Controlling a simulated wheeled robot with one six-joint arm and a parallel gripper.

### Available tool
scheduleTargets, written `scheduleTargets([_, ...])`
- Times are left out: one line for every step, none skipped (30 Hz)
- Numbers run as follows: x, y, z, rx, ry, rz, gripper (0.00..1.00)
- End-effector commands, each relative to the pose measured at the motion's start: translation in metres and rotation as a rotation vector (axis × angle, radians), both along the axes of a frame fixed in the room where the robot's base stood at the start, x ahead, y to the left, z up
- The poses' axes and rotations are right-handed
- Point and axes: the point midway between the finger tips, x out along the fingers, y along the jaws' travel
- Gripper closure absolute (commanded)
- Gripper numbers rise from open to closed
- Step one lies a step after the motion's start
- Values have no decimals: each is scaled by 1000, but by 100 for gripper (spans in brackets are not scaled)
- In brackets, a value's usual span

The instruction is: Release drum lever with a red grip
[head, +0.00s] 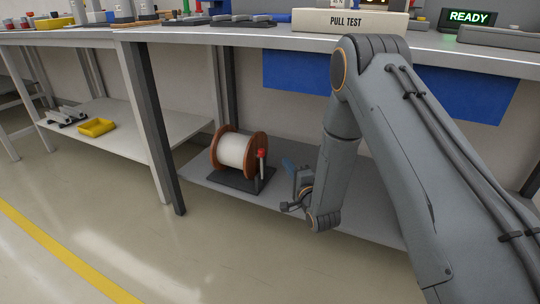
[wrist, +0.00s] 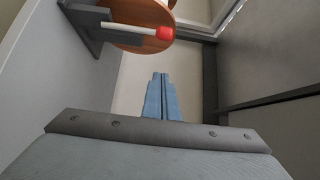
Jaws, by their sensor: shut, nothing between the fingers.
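A drum (head: 233,150) with brown-orange flanges and a white winding sits on a dark base plate (head: 225,178) on the lower shelf under the bench. Its lever (head: 262,166) stands at the right side, with a red grip (head: 262,154) on top. In the wrist view the red grip (wrist: 165,33) ends a pale lever (wrist: 128,28) beside the wooden flange (wrist: 140,9). My gripper (wrist: 160,76) is shut, its blue fingers together and empty. It is apart from the grip. In the head view my gripper (head: 288,164) is right of the lever, over the shelf.
The lower shelf (head: 350,212) is bare to the right of the drum. The bench top (head: 235,39) runs above, with a dark leg (head: 158,140) left of the drum. A yellow bin (head: 97,127) stands on the shelf further left. The floor in front is clear.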

Motion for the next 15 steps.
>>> scheduleTargets([0,0,0,-1,0,0,100])
scheduleTargets([0,0,0,-1,1,0,100])
scheduleTargets([0,0,0,-1,1,0,100])
scheduleTargets([0,0,0,-2,0,0,100])
scheduleTargets([0,0,0,-2,0,0,100])
scheduleTargets([1,0,0,-2,0,0,100])
scheduleTargets([1,0,0,-2,0,0,100])
scheduleTargets([3,1,0,-3,-1,0,100])
scheduleTargets([5,2,0,-3,-1,0,100])
scheduleTargets([7,3,0,-2,-2,0,100])
scheduleTargets([10,4,0,-2,-2,0,100])
scheduleTargets([15,6,-1,-4,-2,0,100])
scheduleTargets([19,8,-1,-3,-3,0,100])
scheduleTargets([24,10,-1,-3,-3,0,100])
scheduleTargets([30,13,-1,-3,-3,1,100])
